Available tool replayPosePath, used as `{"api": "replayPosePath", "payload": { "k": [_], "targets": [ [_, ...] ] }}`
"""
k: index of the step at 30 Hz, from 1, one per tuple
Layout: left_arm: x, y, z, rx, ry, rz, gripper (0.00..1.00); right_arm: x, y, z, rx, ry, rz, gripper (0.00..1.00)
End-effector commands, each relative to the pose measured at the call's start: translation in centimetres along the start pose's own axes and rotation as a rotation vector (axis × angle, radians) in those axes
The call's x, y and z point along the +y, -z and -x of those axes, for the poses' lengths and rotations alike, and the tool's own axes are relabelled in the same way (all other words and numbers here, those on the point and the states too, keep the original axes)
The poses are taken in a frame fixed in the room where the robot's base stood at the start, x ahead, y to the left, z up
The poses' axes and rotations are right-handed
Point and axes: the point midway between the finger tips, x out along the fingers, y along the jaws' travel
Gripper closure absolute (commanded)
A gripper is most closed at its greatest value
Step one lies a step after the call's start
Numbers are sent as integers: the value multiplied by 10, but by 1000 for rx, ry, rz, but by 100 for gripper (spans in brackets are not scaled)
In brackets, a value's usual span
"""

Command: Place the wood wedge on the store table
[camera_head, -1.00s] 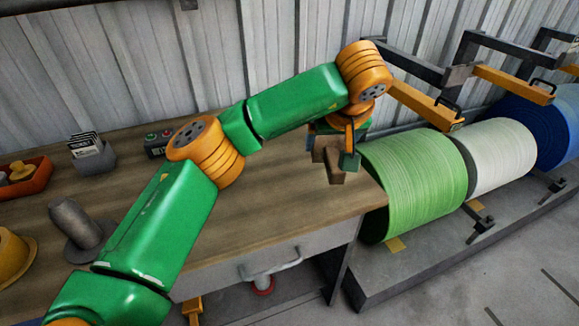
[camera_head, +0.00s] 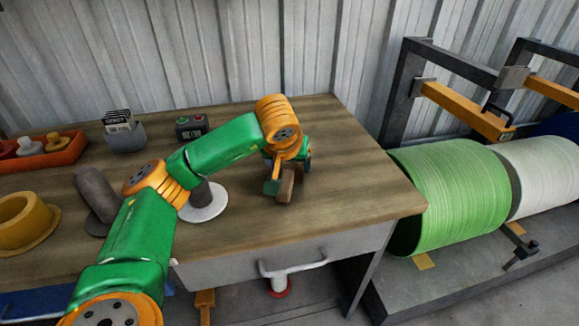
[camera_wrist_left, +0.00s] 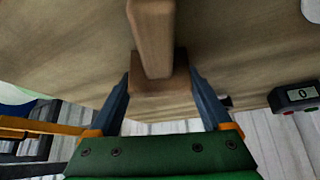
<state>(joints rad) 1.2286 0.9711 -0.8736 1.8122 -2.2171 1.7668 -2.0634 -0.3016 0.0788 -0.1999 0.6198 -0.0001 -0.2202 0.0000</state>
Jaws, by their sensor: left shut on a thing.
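The wood wedge (camera_head: 287,186) is a brown wooden piece held in my left gripper (camera_head: 281,178), over the right half of the wood-topped table (camera_head: 350,165). In the left wrist view the wedge (camera_wrist_left: 153,45) is a long bar with a wider block at its base, between the two fingers of my left gripper (camera_wrist_left: 160,88). The gripper is shut on it. The table top (camera_wrist_left: 70,45) lies behind the wedge there. Whether the wedge touches the top is hard to tell. My right gripper is out of view.
A white-flanged grey spool (camera_head: 205,205) stands left of the gripper, with a control box (camera_head: 191,127) and card holder (camera_head: 124,137) behind. The table's right end is clear.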

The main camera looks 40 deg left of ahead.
Motion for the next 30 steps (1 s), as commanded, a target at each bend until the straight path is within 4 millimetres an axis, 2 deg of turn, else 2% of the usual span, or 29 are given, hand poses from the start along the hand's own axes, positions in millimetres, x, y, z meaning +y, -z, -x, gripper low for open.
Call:
{"api": "replayPosePath", "payload": {
  "k": [8,9,10,17,20,23,27,30],
  "targets": [
    [0,-1,-2,1,-1,1,89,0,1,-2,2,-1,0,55],
    [0,0,-1,0,-1,0,7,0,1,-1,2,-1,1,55],
    [0,0,-1,0,-1,0,0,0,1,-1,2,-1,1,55],
    [0,0,0,0,0,0,0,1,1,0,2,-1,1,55],
    [1,2,8,1,-2,0,0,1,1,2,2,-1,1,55],
    [1,2,27,3,-3,0,0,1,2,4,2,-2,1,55],
    [1,3,62,6,-4,0,0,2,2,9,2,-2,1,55],
    [1,5,90,6,-2,0,0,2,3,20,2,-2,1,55]
  ]
}}
